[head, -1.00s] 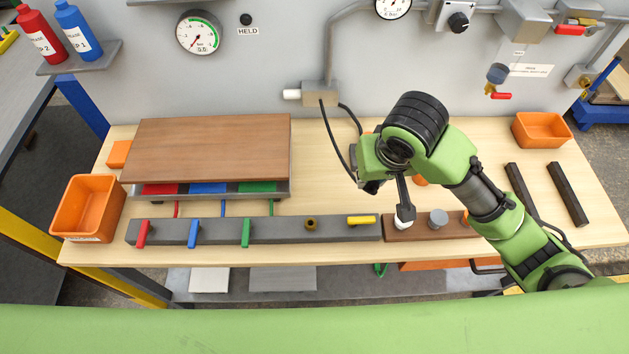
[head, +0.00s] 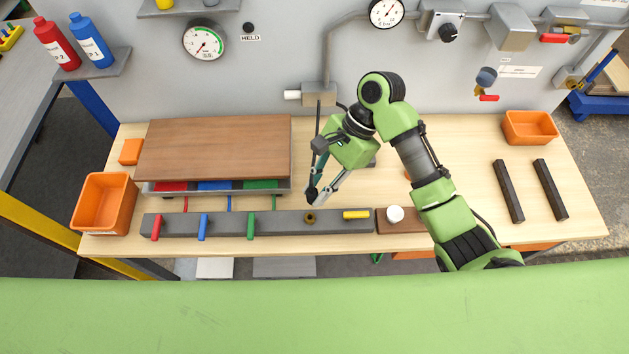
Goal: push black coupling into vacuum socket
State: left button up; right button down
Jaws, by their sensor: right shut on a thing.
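The brass ring-shaped socket (head: 310,218) sits in the top of the grey manifold bar (head: 280,225), left of the yellow lever. My right gripper (head: 315,193) points down, just behind the socket in the head view. It is shut on the small black coupling (head: 311,197) at the end of a black hose (head: 318,130). The coupling shows just above the socket in the picture; whether they touch I cannot tell. The fingers partly hide the coupling. My left gripper is not in view.
Red (head: 157,227), blue (head: 203,228), green (head: 251,224) and yellow (head: 356,214) levers line the bar. A brown board (head: 214,148) lies behind it. Two dark bars (head: 509,191) lie at the right. Orange bins (head: 105,203) stand at both ends.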

jog(key=shift+s+a+r+m, duration=0.2)
jog(key=shift+a+m, duration=0.1)
jog(key=shift+a, duration=0.05)
jog(key=shift+y, duration=0.3)
jog(key=shift+w, duration=0.15)
jog(key=b, duration=0.1)
send_over(315, 217)
jog(key=shift+f, duration=2.9)
jog(key=shift+p, duration=0.55)
jog(key=shift+f, duration=1.5)
